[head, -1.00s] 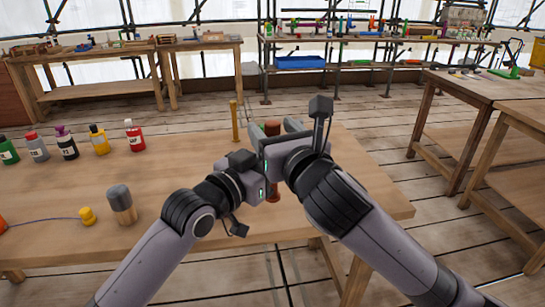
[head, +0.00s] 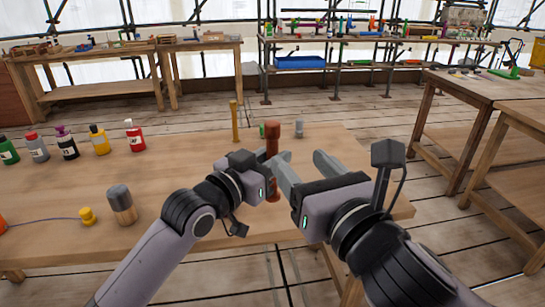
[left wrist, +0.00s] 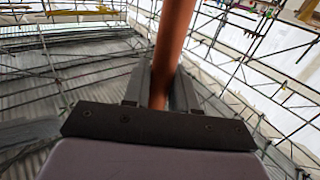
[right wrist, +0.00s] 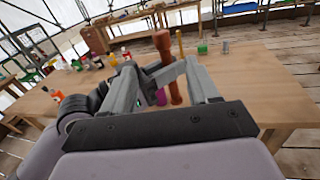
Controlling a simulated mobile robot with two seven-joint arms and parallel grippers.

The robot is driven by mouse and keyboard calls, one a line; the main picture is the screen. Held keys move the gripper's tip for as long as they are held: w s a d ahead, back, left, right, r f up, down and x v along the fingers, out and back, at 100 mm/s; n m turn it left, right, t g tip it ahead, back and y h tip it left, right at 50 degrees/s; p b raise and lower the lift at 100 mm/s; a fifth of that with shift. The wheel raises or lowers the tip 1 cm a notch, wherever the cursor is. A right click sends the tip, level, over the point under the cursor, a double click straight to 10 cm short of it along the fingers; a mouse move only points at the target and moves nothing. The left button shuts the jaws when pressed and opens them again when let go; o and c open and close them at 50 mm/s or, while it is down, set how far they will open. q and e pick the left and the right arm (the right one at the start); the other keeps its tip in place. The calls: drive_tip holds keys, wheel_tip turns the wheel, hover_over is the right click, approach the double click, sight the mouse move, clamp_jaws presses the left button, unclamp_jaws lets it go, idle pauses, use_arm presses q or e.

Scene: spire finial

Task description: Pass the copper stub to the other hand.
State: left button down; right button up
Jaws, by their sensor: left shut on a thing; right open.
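The copper stub (head: 272,138), a reddish-brown rod with a wider top, is upright above the table. My left gripper (head: 268,178) is shut on it around its middle. In the left wrist view the stub (left wrist: 172,40) runs up from between the fingers. My right gripper (head: 302,168) is open and empty, just right of the stub and on the near side, apart from it. In the right wrist view the stub (right wrist: 163,45) shows beyond and between the open fingers (right wrist: 160,72). The left fingers partly hide the stub's middle.
On the wooden table (head: 185,165) a thin brass rod (head: 234,120) stands behind the left gripper. A small grey cylinder (head: 299,130) and a green piece (head: 262,130) are near the far edge. Several bottles (head: 98,140) and a grey-topped wooden cylinder (head: 121,204) stand at left.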

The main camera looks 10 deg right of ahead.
drive_tip(key=w+d+f+m+g+y, duration=0.1)
drive_tip(key=w+f+m, duration=0.1)
drive_tip(key=f+m, duration=0.65)
drive_tip(key=w+d+f+m+g, duration=0.2)
drive_tip(key=f+m, duration=0.6)
drive_tip(key=m, duration=0.1)
drive_tip(key=s+d+f+m+g+h, duration=0.1)
drive_tip(key=s+d+f+m+g, duration=0.1)
drive_tip(key=s+f+m, duration=0.6)
drive_tip(key=s+d+f+m+g+h, duration=0.1)
drive_tip(key=s+d+f+m, duration=0.3)
drive_tip(key=s+f+m, duration=0.5)
wheel_tip(320, 180, down, 8)
drive_tip(key=shift+s+r+m+g+h, duration=0.1)
drive_tip(key=shift+s+m+g+h, duration=0.2)
drive_tip(key=shift+m+g, duration=0.25)
drive_tip(key=shift+w, duration=0.1)
